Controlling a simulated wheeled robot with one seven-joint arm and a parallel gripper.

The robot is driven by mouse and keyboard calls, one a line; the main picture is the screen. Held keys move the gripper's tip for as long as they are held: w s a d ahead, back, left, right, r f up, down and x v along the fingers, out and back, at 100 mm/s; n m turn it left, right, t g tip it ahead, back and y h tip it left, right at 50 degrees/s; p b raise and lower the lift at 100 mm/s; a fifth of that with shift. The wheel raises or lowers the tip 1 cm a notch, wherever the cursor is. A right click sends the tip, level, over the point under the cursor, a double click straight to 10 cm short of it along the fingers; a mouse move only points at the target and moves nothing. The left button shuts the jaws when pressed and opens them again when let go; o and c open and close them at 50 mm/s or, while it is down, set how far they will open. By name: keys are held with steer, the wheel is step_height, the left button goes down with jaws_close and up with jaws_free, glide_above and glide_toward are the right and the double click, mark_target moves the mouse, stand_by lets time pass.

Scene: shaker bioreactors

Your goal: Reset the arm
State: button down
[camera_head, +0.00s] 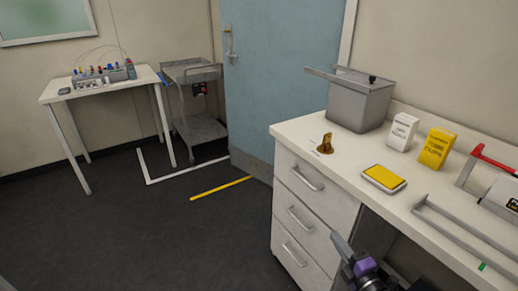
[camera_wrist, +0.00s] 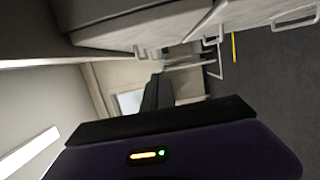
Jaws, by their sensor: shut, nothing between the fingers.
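My gripper (camera_wrist: 157,90) reaches forward in the wrist view. Its dark fingers are together with nothing held between them, beyond a purple and black body with a small lit indicator. In the head view, part of my purple and grey arm (camera_head: 362,268) shows at the bottom, low in front of the white drawer counter (camera_head: 290,134).
On the counter are a grey lidded bin (camera_head: 358,103), a white box (camera_head: 402,132), a yellow box (camera_head: 436,149), a yellow-topped pad (camera_head: 384,179) and a small brown item (camera_head: 325,145). A white table (camera_head: 102,88) and grey cart (camera_head: 200,130) stand at the back. The floor left of the drawers is clear.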

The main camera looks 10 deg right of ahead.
steer(key=s+r+m+t+h, duration=0.2)
steer(key=s+r+m, duration=0.2)
steer(key=r+m, duration=0.3)
steer(key=s+a+r+m+g+p, duration=0.1)
steer(key=s+a+m, duration=0.3)
steer(key=s, duration=0.8)
steer(key=s+a+r+m+g+p, duration=0.2)
steer(key=s+a+r+m, duration=0.2)
steer(key=s, duration=0.8)
steer(key=s+a+r+m+g+p, duration=0.1)
steer(key=s+a, duration=0.5)
steer(key=s, duration=0.6)
steer(key=shift+s+a+r+m+g+y, duration=0.15)
steer(key=shift+a+r+m+g+y, duration=0.35)
steer(key=shift+r+m, duration=0.85)
